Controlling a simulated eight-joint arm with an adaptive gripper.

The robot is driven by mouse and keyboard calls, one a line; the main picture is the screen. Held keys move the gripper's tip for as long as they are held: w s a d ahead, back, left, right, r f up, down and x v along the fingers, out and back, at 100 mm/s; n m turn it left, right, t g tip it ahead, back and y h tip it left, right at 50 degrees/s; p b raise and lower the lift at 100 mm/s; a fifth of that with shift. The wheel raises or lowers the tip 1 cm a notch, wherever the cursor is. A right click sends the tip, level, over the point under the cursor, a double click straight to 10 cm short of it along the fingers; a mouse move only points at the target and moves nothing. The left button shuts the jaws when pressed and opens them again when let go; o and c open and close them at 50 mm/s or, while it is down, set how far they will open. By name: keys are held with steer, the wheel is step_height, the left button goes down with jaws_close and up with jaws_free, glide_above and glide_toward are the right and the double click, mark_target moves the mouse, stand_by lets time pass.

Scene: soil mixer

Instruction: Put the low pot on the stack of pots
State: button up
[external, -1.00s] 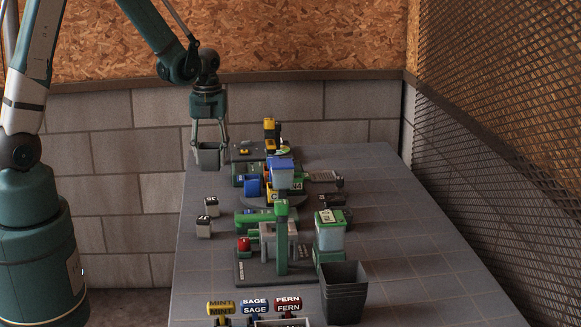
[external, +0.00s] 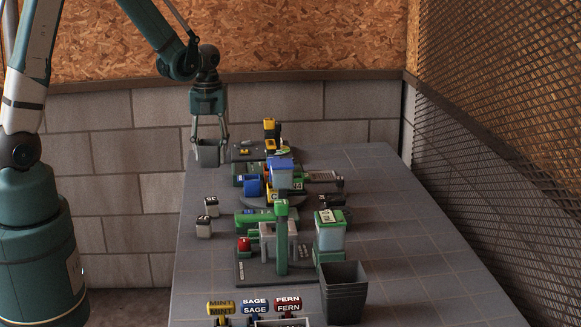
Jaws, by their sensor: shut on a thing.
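A small grey pot (external: 208,157), the low pot, is at the far left end of the table. My gripper (external: 208,143) points down from above and is shut on this pot, with a finger at each side of its rim. The pot looks upright. I cannot tell how far its base is from the table top. The stack of dark grey pots (external: 344,297) stands upright at the near right of the table, with its open mouth up.
Between them stand a green machine (external: 281,240), a clear bin with a green lid (external: 329,232) and a blue-lidded bin (external: 281,174). Labelled rollers (external: 254,305) lie at the front. The table's right side is clear.

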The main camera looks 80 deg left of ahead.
steer(key=shift+r, duration=0.15)
step_height(320, 180, up, 17)
steer(key=w+d+m+p, duration=0.3)
steer(key=w+d, duration=1)
steer(key=w, duration=0.1)
steer(key=w+d+m+p, duration=0.15)
steer(key=w+d, duration=0.35)
steer(key=d, duration=0.6)
steer(key=w+d+m+p, duration=0.1)
steer(key=w+d+m, duration=0.3)
steer(key=d, duration=0.8)
steer(key=w+d+m+p, duration=0.1)
steer(key=w+d, duration=0.4)
steer(key=d, duration=0.6)
steer(key=d+m+p, duration=0.3)
steer(key=d, duration=1.8)
steer(key=shift+n, duration=0.25)
steer(key=shift+f, duration=2.6)
